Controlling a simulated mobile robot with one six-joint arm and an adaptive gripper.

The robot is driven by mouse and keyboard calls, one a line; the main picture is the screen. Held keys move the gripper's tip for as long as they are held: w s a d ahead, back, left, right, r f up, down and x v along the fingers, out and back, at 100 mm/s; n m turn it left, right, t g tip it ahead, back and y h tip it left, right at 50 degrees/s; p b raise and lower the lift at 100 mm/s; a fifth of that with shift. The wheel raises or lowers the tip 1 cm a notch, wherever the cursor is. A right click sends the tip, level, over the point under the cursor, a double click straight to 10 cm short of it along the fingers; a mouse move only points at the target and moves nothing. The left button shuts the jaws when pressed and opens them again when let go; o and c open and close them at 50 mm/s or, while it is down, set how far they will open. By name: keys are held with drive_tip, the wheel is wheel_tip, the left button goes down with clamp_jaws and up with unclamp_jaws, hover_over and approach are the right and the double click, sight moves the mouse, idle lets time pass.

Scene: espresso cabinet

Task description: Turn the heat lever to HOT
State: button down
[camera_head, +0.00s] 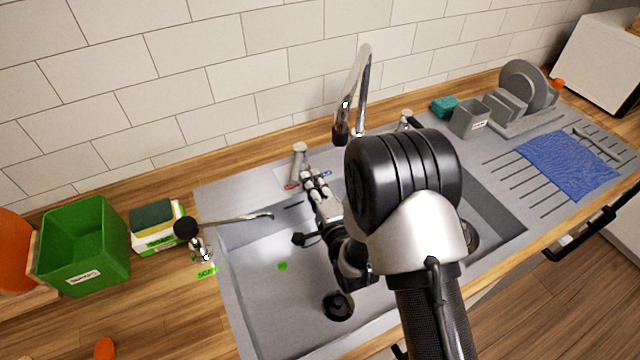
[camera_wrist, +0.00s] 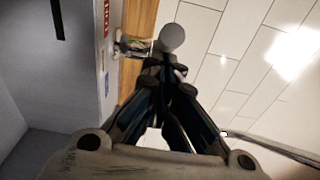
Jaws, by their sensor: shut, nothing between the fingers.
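The heat lever (camera_head: 299,161) is a short grey metal handle on a post at the back edge of the sink, left of the tall tap. Its plate carries a red mark at left and a blue mark at right. In the wrist view the lever's round end (camera_wrist: 172,38) shows just past my fingertips, and a red HOT-side label (camera_wrist: 106,18) lies left of it. My gripper (camera_head: 311,178) is shut and empty, close in front of the lever. It also fills the middle of the wrist view (camera_wrist: 165,68). I cannot tell whether it touches the lever.
The tall chrome tap (camera_head: 362,85) rises right of the lever. A soap dispenser (camera_head: 200,246) stands at the sink's left, with a sponge box (camera_head: 158,240) and green bin (camera_head: 85,245) beyond. A dish rack (camera_head: 520,110) and blue cloth (camera_head: 570,163) lie at right.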

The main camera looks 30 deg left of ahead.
drive_tip(key=shift+s+a+b, duration=0.45)
drive_tip(key=shift+s+a, duration=0.1)
drive_tip(key=shift+a, duration=0.05)
drive_tip(key=shift+a, duration=0.1)
